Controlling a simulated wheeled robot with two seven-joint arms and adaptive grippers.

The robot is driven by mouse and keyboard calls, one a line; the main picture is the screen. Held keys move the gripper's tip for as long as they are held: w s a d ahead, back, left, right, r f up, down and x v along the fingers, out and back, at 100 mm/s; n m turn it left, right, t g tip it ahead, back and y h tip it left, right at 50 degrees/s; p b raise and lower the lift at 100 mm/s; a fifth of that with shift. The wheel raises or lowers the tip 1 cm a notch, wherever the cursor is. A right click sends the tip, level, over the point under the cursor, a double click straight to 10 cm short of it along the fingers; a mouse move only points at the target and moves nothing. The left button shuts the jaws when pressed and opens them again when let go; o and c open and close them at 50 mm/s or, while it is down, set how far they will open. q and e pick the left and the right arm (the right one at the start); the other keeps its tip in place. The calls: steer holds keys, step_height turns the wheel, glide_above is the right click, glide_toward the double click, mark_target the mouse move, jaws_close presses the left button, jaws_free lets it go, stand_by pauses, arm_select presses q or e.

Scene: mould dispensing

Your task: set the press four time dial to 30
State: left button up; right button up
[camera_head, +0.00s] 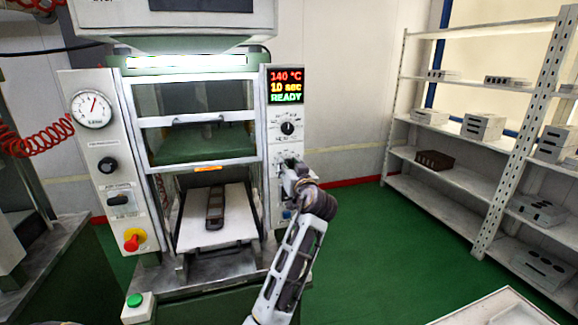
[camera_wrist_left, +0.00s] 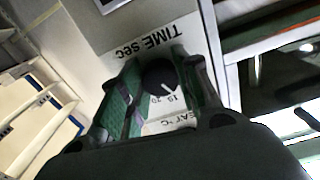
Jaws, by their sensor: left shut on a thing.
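The press (camera_head: 195,155) stands in the left half of the head view. Its display (camera_head: 286,85) reads 140 °C, 10 sec and READY. An upper black dial (camera_head: 288,128) on the side panel is uncovered. My left gripper (camera_head: 290,168) is at the panel below that dial and hides what lies behind it. In the left wrist view, the gripper's green-padded fingers (camera_wrist_left: 158,88) are on both sides of the black time dial (camera_wrist_left: 157,74), shut on it. The label "TIME sec" is beside it, upside down. The dial's white pointer line slants to the lower right, near small numbers. My right gripper is not in view.
A dark mould (camera_head: 215,207) lies on the press's pale plate. A red stop button (camera_head: 131,242) and a green button (camera_head: 135,300) are at the press's left. Shelves (camera_head: 455,178) with grey blocks stand at the right. Green floor between is clear.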

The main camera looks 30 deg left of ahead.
arm_select(q)
steer(key=m+p, duration=0.2)
steer(key=m, duration=0.3)
steer(key=shift+r+p, duration=0.1)
steer(key=shift+p, duration=0.3)
steer(key=m+p, duration=0.3)
steer(key=m, duration=1.4)
steer(key=shift+a+r+m, duration=0.1)
steer(key=shift+r+m, duration=0.05)
steer(key=shift+m, duration=0.15)
steer(key=o, duration=1)
steer(key=shift+o, duration=0.2)
steer(key=shift+s, duration=0.1)
